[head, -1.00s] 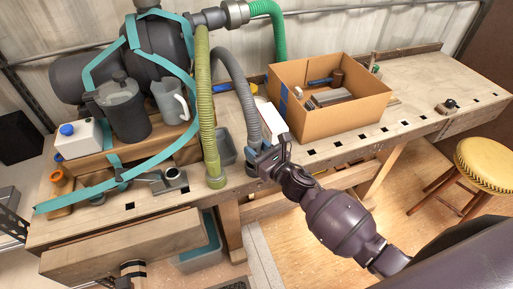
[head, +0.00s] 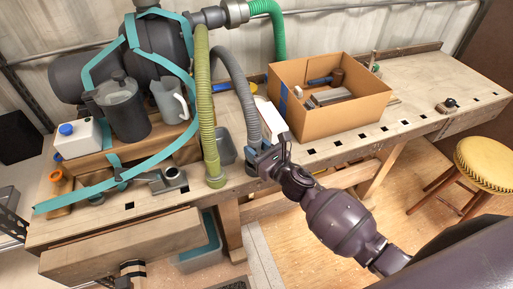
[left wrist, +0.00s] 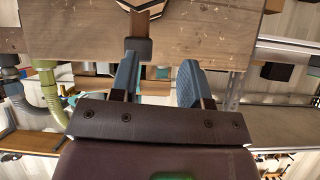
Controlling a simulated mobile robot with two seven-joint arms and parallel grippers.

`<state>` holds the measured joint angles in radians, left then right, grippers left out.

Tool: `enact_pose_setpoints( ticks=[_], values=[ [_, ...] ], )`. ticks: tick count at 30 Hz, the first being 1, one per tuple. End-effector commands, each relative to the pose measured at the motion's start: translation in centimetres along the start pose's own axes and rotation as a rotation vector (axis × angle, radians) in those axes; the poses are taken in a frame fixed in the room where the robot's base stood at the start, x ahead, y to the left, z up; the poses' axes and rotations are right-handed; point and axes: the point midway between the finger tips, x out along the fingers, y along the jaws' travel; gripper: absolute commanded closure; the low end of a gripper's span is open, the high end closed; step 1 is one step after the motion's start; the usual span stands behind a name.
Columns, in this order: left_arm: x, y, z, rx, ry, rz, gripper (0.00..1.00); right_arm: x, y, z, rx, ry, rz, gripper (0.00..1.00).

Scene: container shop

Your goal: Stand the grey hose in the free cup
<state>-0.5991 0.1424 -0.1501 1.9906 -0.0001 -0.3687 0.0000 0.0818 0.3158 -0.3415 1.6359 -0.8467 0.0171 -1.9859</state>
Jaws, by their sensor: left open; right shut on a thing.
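The grey hose (head: 238,88) hangs in an arch from the machine at the back. My right gripper (head: 262,157) is shut on its lower end, near the bench's front edge. A thicker olive hose (head: 206,105) hangs to its left, its lower end at the bench front. A round, open, grey cup-like fitting (head: 173,174) sits on the bench left of both hoses; I cannot tell for sure that it is the free cup. My left gripper (left wrist: 160,75) is open and empty in the left wrist view; it is out of the head view. Both hoses also show at left there.
A cardboard box (head: 340,118) with tools stands right of the grey hose. A jug (head: 170,102), a dark can (head: 122,108) and a white canister (head: 76,138) stand at left. The bench's right end is mostly clear.

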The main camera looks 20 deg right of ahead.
Motion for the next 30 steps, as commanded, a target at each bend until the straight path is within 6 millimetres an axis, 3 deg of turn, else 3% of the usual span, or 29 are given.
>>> enact_pose_setpoints(
  ticks=[30],
  values=[
    [0.3,0.1,1.6,-0.001,-0.019,0.000,0.57,0.0,0.0,-1.0,0.002,-0.002,0.000,0.94]
  ],
)
